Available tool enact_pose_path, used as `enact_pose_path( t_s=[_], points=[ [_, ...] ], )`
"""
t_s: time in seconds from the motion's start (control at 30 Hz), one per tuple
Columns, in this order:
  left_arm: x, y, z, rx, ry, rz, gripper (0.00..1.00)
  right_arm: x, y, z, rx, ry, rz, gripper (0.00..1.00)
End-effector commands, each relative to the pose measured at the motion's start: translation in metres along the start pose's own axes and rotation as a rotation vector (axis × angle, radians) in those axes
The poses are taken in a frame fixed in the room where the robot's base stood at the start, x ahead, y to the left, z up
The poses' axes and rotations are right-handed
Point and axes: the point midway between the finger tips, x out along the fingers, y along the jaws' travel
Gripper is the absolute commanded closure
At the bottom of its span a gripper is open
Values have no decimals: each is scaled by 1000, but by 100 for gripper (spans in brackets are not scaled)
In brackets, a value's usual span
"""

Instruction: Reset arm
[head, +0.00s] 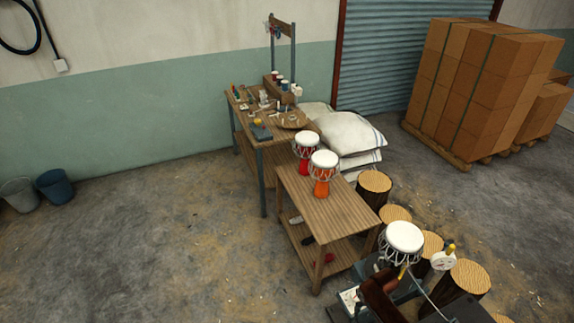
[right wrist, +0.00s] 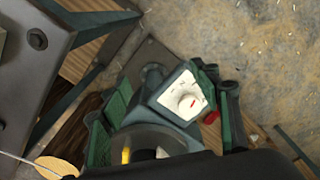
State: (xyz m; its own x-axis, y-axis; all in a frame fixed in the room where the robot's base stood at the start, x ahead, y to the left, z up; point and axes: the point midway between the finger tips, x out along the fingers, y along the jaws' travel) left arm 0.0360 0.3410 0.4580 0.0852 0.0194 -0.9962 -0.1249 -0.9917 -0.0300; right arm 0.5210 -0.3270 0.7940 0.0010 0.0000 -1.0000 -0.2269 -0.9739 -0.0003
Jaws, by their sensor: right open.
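In the head view a red goblet drum (head: 306,150) and an orange goblet drum (head: 323,172) stand upright on a wooden table (head: 335,212), both with white heads. Another white-topped drum (head: 404,237) is at the dark machine at lower right. In the right wrist view my right gripper (right wrist: 166,78) is open, its dark green fingers spread to either side. A white panel with a round dial and red mark (right wrist: 185,97) shows between the fingers; I see no drum held there. My left gripper is in neither view.
A workbench with tools (head: 262,125) stands behind the table. White sacks (head: 348,131), log stumps (head: 374,186) and stacked cartons (head: 480,88) are to the right. Two buckets (head: 56,187) stand at far left.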

Motion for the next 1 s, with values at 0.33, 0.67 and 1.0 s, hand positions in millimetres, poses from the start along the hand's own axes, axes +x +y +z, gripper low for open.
enact_pose_path(
  t_s=[0.33, 0.67, 1.0],
  points=[
    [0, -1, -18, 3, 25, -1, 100, 5, -24, 28, -84, 15, -37, 43],
    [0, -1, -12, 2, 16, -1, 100, -2, -40, 86, -192, 67, -99, 43],
    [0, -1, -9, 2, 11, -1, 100, -56, -6, 175, -266, 216, -112, 43]
  ],
)
